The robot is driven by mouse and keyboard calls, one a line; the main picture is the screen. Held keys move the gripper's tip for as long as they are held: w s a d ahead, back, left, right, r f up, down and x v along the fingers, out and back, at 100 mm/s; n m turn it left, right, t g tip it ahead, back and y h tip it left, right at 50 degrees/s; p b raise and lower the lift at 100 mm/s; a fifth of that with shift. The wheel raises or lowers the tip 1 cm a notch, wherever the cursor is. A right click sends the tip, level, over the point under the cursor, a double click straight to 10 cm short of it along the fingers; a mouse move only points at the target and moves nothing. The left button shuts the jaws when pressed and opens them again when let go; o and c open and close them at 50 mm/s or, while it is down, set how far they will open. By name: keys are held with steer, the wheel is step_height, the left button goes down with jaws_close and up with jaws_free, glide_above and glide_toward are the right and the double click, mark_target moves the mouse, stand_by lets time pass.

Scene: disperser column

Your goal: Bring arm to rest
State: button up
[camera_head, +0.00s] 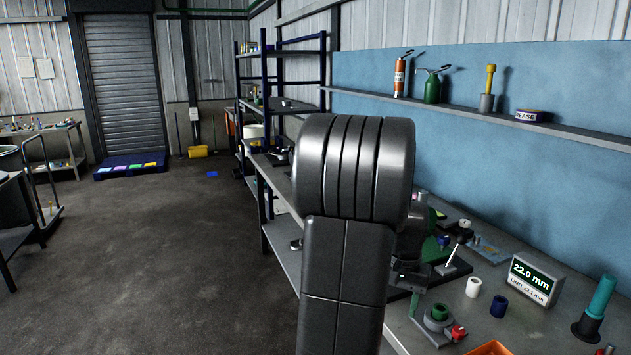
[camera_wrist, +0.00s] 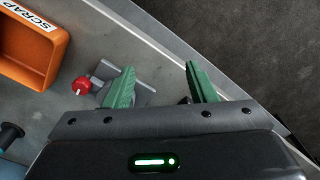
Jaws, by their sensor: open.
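My gripper (camera_wrist: 161,68) shows in the wrist view with its two green fingers spread apart and nothing between them. It hangs over the workbench (camera_wrist: 50,108) near its front edge. The left finger overlaps a grey fixture with a red knob (camera_wrist: 82,86) in the picture; I cannot tell whether they touch. In the head view my raised arm fills the middle and hides part of the bench. The gripper is mostly hidden there, low behind the arm, beside the fixture with the red knob (camera_head: 458,332).
An orange SCRAP bin (camera_wrist: 32,45) lies left of the gripper in the wrist view. On the bench stand a 22.0 mm display (camera_head: 533,281), white (camera_head: 474,287) and blue (camera_head: 499,306) cylinders, and a teal-handled tool (camera_head: 600,297). The floor (camera_head: 180,265) at left is clear.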

steer(key=w+a+f+n+p, duration=0.1)
steer(key=w+a+f+n, duration=0.1)
steer(key=w+a+f, duration=0.3)
steer(key=w+a+f+n, duration=0.3)
steer(key=w+a+f, duration=0.3)
steer(key=a, duration=0.7)
step_height(320, 180, down, 3)
steer(key=shift+a+r+p, duration=0.1)
steer(key=shift+a+p, duration=0.25)
steer(key=shift+p, duration=0.05)
